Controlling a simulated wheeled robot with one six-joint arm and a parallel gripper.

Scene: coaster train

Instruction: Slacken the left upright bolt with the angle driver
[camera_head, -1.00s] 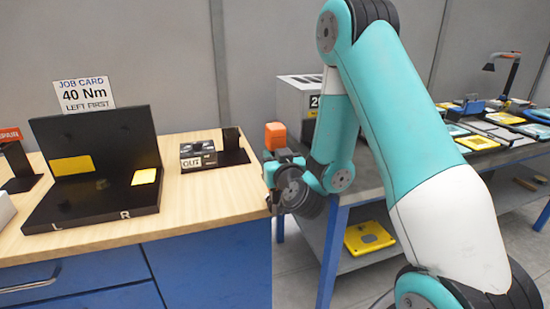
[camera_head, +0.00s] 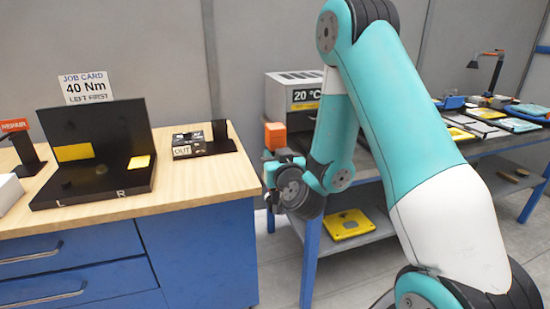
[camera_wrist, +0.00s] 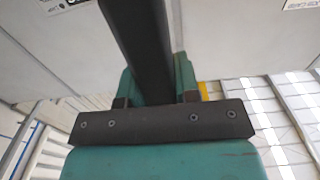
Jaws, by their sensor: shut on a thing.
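My gripper (camera_head: 280,158) is right of the wooden bench's right edge, apart from the bench. It is shut on a dark tool with an orange block (camera_head: 275,135) at its top, seemingly the angle driver. In the wrist view its dark shaft (camera_wrist: 140,40) runs up from between the teal fingers of my gripper (camera_wrist: 157,88). A black L-shaped fixture (camera_head: 105,125) stands on the bench at left, with the letters L and R on its front edge. I cannot make out the left upright bolt on it.
A job card (camera_head: 87,88) reading 40 Nm, left first, stands behind the fixture. A black stand marked OUT (camera_head: 215,150) is right of it. A grey box reading 20 °C (camera_head: 290,95) is on the metal table (camera_head: 365,180) behind my arm. Floor shows between bench and table.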

